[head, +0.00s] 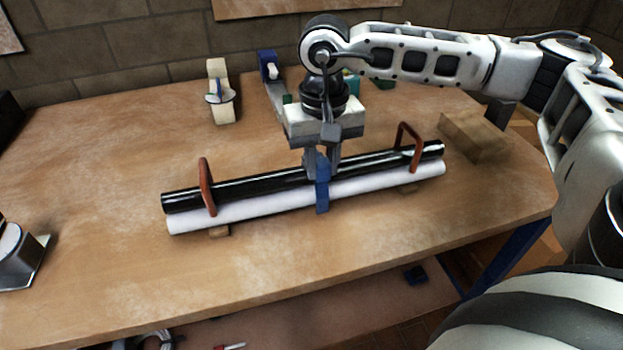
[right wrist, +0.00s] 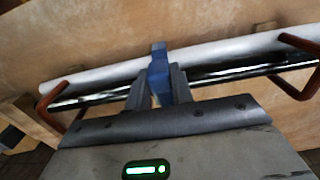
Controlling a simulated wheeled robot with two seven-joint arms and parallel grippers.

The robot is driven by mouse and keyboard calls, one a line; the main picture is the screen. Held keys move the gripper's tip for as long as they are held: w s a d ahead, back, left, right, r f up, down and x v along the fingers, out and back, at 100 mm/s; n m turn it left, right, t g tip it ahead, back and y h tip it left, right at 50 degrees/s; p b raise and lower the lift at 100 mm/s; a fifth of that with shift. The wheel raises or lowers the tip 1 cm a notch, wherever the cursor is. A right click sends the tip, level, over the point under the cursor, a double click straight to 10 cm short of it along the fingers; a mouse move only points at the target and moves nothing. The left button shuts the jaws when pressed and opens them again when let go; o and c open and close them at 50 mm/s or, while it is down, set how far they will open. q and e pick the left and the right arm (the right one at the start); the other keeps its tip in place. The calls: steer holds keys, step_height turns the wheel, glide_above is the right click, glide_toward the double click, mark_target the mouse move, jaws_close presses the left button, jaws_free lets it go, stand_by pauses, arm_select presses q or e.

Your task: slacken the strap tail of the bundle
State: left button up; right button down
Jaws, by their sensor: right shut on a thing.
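The bundle lies across the wooden table, made of a black tube (head: 260,181) and a white tube (head: 260,204) side by side. A blue strap (head: 322,190) goes around its middle. My right gripper (head: 321,170) points down at the middle of the bundle. In the right wrist view its fingers (right wrist: 158,92) are shut on the blue strap (right wrist: 158,68), between the tubes' two ends. Whether they hold the tail alone or the strap's band I cannot tell.
Red-brown handles (head: 206,188) stand around the bundle near both ends. Small wooden blocks (head: 219,231) sit under it. A larger wooden block (head: 473,135) lies at the right edge. A cream-coloured item (head: 220,92) stands at the back. The table's left and front are mostly clear.

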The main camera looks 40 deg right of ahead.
mark_target(323, 161)
steer(key=shift+w+d, duration=0.1)
steer(key=c, duration=1.2)
jaws_free()
steer(key=shift+r, duration=0.1)
step_height(323, 161, up, 16)
steer(key=shift+p, duration=0.3)
steer(key=shift+f, duration=0.2)
